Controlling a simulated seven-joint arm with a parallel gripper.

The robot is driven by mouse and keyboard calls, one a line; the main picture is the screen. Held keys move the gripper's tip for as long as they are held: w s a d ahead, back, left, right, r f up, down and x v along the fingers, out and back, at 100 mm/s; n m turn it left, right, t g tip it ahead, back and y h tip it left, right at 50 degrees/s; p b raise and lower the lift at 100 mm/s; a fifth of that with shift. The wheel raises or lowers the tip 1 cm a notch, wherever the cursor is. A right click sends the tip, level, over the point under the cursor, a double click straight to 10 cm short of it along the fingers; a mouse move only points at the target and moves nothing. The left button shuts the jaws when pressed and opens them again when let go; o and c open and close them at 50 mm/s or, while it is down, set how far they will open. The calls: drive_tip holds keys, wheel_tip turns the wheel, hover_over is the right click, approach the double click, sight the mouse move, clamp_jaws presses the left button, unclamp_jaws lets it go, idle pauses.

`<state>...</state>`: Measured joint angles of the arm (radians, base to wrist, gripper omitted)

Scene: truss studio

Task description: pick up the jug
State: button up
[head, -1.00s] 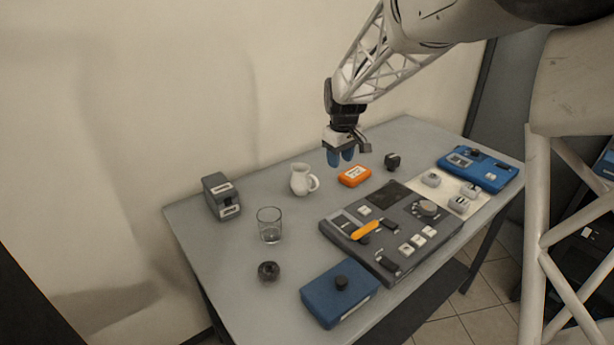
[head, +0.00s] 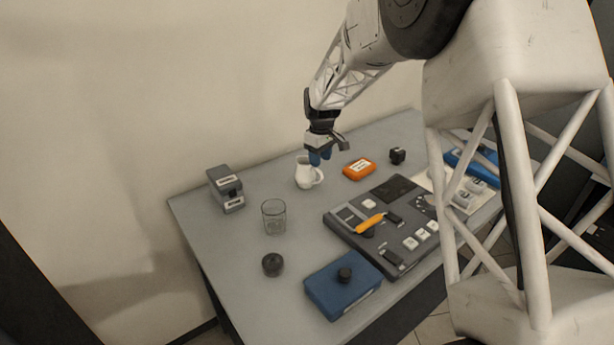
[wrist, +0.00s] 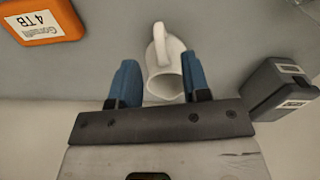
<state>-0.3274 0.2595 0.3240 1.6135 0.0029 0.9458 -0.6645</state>
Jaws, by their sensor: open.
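The white jug (head: 304,174) stands upright near the back edge of the grey table, its handle toward the right in the head view. My gripper (head: 320,158) is just above it, its blue fingertips overlapping the jug's top right in that view. In the wrist view the jug (wrist: 166,70) shows between and beyond the two blue fingers of my gripper (wrist: 160,80), with its handle pointing up. The fingers are apart and gaps show between them and the jug. Part of the jug's rim is hidden in the head view.
An orange box (head: 359,168) lies right of the jug, with a small black block (head: 397,156) beyond. A dark grey device (head: 226,188) and a clear glass (head: 274,217) stand to the left. A control panel (head: 345,236), a blue box (head: 335,290) and a black knob-like piece (head: 272,264) are nearer.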

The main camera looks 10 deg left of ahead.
sight(320, 171)
drive_tip(key=shift+f, duration=1.3)
drive_tip(key=shift+f, duration=2.6)
clamp_jaws()
